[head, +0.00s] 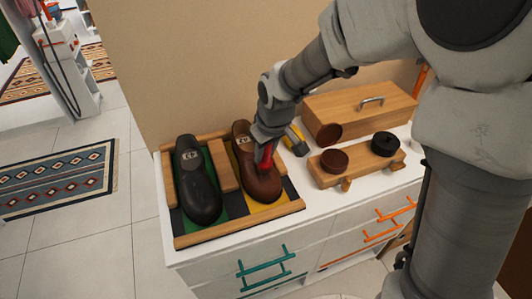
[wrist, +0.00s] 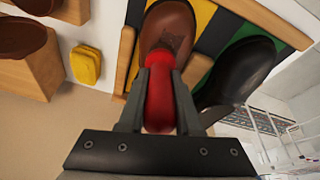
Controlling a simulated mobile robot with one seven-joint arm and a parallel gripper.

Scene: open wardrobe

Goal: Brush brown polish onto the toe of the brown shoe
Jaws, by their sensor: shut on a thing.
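The brown shoe (head: 263,186) lies in the right bay of a wooden rack, toe toward the drawer front; it also shows in the wrist view (wrist: 168,28). My gripper (head: 264,148) is above the shoe, shut on a red-handled brush (head: 265,156). The red handle (wrist: 159,100) sits between both fingers in the wrist view. The brush end points down at the shoe's upper near the toe. A darker patch shows there, but bristles and contact are not clear. An open round tin of brown polish (head: 334,161) stands on a wooden stand to the right.
A black shoe (head: 196,185) fills the rack's left bay. A black tin (head: 384,144) shares the stand (head: 358,166). Behind are a wooden box (head: 360,105) and a tilted brown lid (head: 327,133). A yellow block (wrist: 86,65) lies between rack and stand.

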